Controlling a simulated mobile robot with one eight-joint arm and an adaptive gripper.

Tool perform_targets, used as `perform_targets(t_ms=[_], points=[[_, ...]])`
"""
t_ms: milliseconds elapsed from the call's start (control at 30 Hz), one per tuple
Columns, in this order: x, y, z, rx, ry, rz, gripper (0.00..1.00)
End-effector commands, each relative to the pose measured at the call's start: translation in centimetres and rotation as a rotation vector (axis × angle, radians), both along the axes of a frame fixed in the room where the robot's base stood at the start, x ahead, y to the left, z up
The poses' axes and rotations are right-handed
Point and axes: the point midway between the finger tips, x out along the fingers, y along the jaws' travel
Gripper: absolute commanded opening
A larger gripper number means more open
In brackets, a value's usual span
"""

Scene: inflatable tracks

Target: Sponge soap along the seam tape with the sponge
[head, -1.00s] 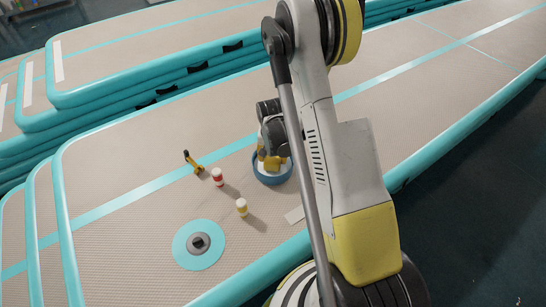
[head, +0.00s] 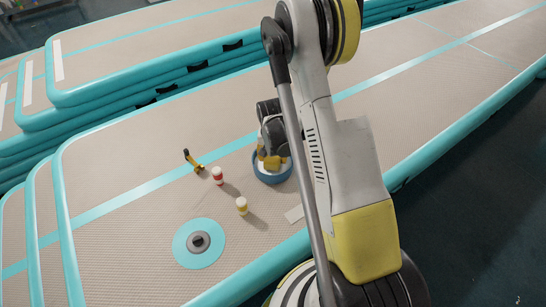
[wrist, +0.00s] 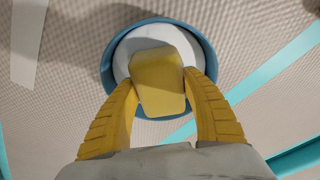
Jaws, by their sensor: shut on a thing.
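My gripper (wrist: 160,105) is shut on a yellow sponge (wrist: 157,80), with one yellow finger on each side of it. The sponge is over a round blue bowl (wrist: 109,67) with a white inside. Whether it touches the contents I cannot tell. In the head view my gripper (head: 270,163) points down at the blue bowl (head: 272,180), and the arm partly hides it. A pale teal seam tape line (head: 115,204) runs along the beige track (head: 130,235) on the left. A loose pale strip (wrist: 28,40) shows in the wrist view.
A yellow-and-black hand tool (head: 193,161), a red-and-white jar (head: 217,175) and a cream jar with a yellow band (head: 241,206) stand left of the bowl. A round teal patch with a grey valve (head: 199,243) lies nearer. Stacked tracks (head: 150,60) rise behind.

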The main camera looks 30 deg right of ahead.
Motion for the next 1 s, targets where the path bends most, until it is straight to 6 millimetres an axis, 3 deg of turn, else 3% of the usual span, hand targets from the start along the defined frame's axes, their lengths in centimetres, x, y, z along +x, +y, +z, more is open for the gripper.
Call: perform_targets(t_ms=[367, 1000], points=[[0.0, 0.0, 0.5, 0.001, 0.001, 0.0, 0.28], [0.0, 0.0, 6.2, 0.001, 0.001, 0.0, 0.28]])
